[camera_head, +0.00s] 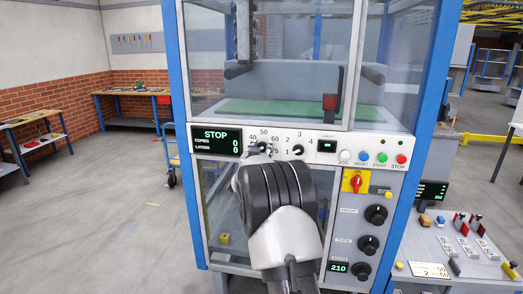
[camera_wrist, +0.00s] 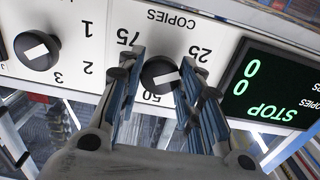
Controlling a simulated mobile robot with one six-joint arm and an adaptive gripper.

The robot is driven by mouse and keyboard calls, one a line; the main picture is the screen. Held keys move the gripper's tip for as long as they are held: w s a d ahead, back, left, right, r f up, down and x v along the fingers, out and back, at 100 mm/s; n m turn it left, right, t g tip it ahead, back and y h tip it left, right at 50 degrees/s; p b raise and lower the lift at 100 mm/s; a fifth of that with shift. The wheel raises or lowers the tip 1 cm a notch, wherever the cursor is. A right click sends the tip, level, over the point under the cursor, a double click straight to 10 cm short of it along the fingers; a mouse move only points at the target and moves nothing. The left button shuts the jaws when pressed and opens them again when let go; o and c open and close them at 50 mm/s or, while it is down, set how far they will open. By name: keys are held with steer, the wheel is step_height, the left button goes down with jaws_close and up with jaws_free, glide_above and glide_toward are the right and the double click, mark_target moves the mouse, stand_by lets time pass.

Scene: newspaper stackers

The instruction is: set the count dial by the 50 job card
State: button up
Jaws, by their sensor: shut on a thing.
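The copies count dial (camera_wrist: 160,74) is a black round knob with a white pointer bar, on the white control panel (camera_head: 330,150). My gripper (camera_wrist: 161,80) has one finger on each side of the knob and is shut on it. The wrist view is upside down. Marks 25, 50 and 75 show around the dial; other marks are covered by the fingers. The pointer bar lies nearly level, off the 50 mark. In the head view my gripper (camera_head: 262,152) hides most of the dial. A display (camera_head: 216,141) reads STOP, with copies 0 and layers 0.
A second dial (camera_head: 298,150) numbered 1 to 4 sits close beside it. Several coloured buttons (camera_head: 381,157), a red-on-yellow switch (camera_head: 356,182) and black knobs (camera_head: 376,214) are to the right. A card (camera_head: 430,269) with small print lies on the side table (camera_head: 480,275).

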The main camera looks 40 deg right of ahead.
steer(key=shift+m+b, duration=0.3)
steer(key=shift+b, duration=0.15)
steer(key=m+b, duration=0.4)
steer(key=shift+f+m, duration=0.1)
steer(key=shift+m, duration=0.3)
steer(key=m+b, duration=0.4)
steer(key=m, duration=0.2)
steer(key=shift+b, duration=0.4)
steer(key=m+b, duration=0.4)
steer(key=m, duration=0.2)
steer(key=shift+m, duration=0.4)
steer(key=m+b, duration=0.2)
steer(key=m, duration=0.3)
steer(key=shift+b, duration=0.3)
steer(key=shift+m, duration=0.4)
steer(key=o, duration=1.1)
steer(key=shift+c, duration=0.2)
